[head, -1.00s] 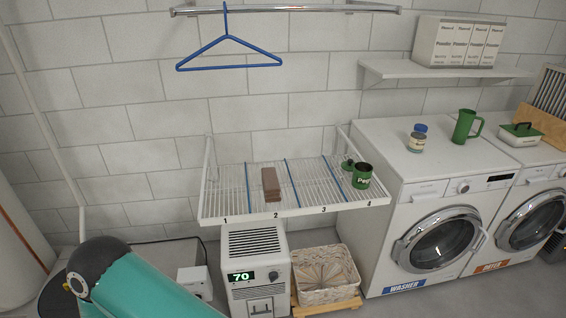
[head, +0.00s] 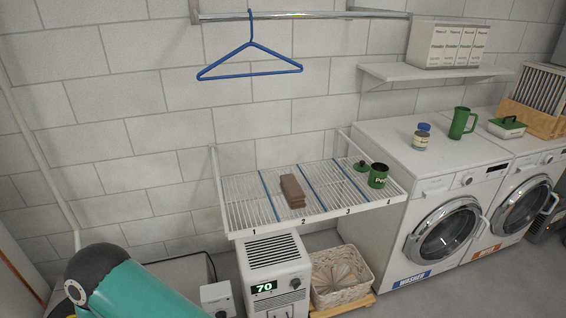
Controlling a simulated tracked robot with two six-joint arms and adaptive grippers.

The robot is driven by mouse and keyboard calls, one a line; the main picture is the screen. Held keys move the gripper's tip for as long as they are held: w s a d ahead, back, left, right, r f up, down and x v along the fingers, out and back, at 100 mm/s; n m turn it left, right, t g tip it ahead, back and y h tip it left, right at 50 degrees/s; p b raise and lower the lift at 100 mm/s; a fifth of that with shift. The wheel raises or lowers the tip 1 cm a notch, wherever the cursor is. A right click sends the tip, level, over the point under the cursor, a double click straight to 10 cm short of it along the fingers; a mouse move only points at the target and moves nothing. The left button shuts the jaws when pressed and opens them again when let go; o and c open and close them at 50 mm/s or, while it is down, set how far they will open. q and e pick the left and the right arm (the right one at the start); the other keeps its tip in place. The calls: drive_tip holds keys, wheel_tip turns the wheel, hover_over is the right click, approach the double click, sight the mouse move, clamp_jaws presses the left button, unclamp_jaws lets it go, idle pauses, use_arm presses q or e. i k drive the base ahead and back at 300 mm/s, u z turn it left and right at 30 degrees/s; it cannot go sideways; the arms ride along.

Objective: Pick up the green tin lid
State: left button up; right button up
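In the head view a small green lid with a knob (head: 361,166) lies on the white wire rack (head: 236,221), in the section marked 4, towards the back. It sits just behind and left of a green tin with white lettering (head: 378,176), apart from the tin's open top. A brown block (head: 292,191) lies on the rack in section 2. Neither of my grippers is in view; only a teal link of my arm shows at the lower left.
A blue hanger (head: 249,62) hangs from a rail above the rack. The washer (head: 433,216) stands right of the rack, with a jar (head: 421,139) and a green mug (head: 461,123) on top. A dehumidifier (head: 272,262) and a wicker basket (head: 340,280) stand below the rack.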

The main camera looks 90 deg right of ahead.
sight(362, 167)
drive_tip(key=u, duration=0.25)
drive_tip(key=i, duration=0.2)
drive_tip(key=z, duration=2.75)
drive_tip(key=i, duration=0.2)
drive_tip(key=z, duration=1.4)
drive_tip(key=k, duration=0.3)
drive_tip(key=z, duration=0.6)
drive_tip(key=i, duration=1.35)
drive_tip(key=u, duration=0.55)
